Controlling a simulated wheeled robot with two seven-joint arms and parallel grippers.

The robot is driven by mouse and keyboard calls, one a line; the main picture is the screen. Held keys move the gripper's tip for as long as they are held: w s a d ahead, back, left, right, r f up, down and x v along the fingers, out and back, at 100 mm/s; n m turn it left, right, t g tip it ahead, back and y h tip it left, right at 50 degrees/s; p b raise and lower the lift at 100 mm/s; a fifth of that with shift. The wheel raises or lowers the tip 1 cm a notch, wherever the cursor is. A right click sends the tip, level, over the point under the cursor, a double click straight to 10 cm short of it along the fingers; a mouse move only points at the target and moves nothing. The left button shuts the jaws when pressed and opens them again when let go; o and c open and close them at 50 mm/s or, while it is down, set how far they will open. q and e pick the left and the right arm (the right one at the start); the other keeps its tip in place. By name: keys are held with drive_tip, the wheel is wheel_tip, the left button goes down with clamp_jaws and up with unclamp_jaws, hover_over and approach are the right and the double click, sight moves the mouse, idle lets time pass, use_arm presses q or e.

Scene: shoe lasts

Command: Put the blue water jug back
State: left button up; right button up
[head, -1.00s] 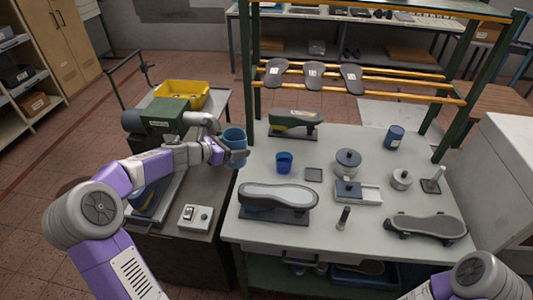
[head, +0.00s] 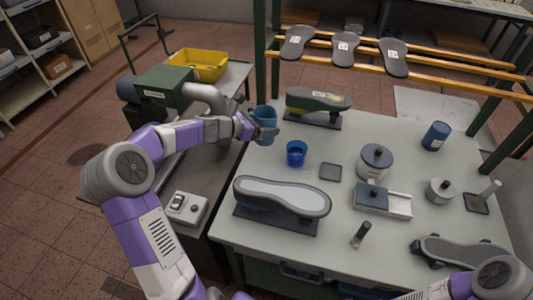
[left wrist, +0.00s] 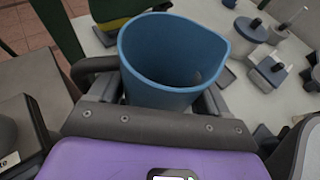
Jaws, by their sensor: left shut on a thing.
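The blue water jug (head: 265,117) is held upright in my left gripper (head: 262,132), near the left edge of the grey-white worktable (head: 345,225). In the left wrist view the jug (left wrist: 165,60) has an open top with a pouring lip at the right, and dark fingers (left wrist: 160,95) lie on both sides of it. The inside that shows looks empty. The gripper hides the jug's lower part, so I cannot tell its height above the table. My right gripper is out of view.
A smaller blue cup (head: 297,153) stands right of the jug. A green shoe last (head: 318,103) is behind, a grey-soled last (head: 283,196) in front. A square dark pad (head: 331,172) lies bare. A lidded pot (head: 376,161) and blue can (head: 436,136) stand further right.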

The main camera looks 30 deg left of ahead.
use_arm(q)
wheel_tip(320, 180, down, 9)
drive_tip(key=b, duration=0.3)
drive_tip(key=shift+r, duration=0.1)
drive_tip(key=o, duration=1.1)
drive_tip(key=shift+o, duration=0.2)
drive_tip(key=p+v, duration=0.2)
drive_tip(key=v, duration=1)
drive_tip(key=shift+r, duration=0.1)
